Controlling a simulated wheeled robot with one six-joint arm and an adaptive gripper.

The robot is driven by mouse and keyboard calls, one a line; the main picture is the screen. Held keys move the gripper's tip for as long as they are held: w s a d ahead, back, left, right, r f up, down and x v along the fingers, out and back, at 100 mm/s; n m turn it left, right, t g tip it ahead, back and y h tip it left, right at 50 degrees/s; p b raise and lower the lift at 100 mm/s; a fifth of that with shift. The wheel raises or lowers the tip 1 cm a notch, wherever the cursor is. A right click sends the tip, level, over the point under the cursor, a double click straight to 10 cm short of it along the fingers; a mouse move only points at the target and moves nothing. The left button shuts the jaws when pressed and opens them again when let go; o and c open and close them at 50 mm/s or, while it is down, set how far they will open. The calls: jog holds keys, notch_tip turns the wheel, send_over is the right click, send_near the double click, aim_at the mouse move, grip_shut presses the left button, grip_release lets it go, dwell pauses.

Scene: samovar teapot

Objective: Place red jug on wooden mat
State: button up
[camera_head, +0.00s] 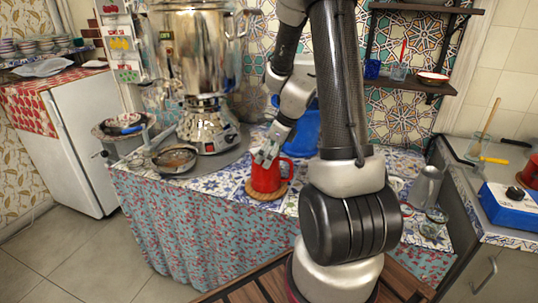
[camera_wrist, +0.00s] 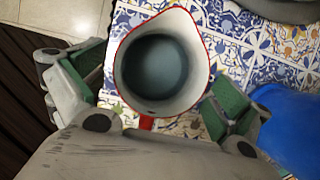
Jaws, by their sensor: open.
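The red jug (camera_head: 265,178) stands upright on the round wooden mat (camera_head: 262,195) near the table's front edge. The mat's rim shows around the jug's base. In the wrist view I look down into the jug's pale inside (camera_wrist: 158,70), rimmed in red. My gripper (camera_head: 265,155) is at the jug's top, pointing down. The wrist view shows my open gripper (camera_wrist: 152,88) with one green-padded finger on each side of the jug. The mat is hidden in the wrist view. Whether a finger touches the jug is unclear.
A large metal samovar (camera_head: 205,110) stands on the left of the table, with a pan (camera_head: 175,158) before it. A blue object (camera_head: 304,135) is behind the jug. A metal pitcher (camera_head: 427,187) stands at the right. Patterned tablecloth lies bare left of the jug.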

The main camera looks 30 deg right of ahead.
jog(key=v, duration=1.2)
jog(key=s+a+r+n+h, duration=0.1)
jog(key=s+a+r+n, duration=0.2)
jog(key=s+n, duration=0.3)
jog(key=s+a+r+n+h, duration=0.1)
jog(key=s+a+r+n, duration=0.2)
jog(key=s+n, duration=0.4)
jog(key=s+a+r+n, duration=0.3)
jog(key=s+r+n, duration=0.2)
jog(key=n, duration=1)
jog(key=shift+s+n+t+h, duration=0.3)
jog(key=shift+s+h, duration=0.1)
jog(key=shift+s, duration=0.35)
jog(key=shift+a, duration=0.1)
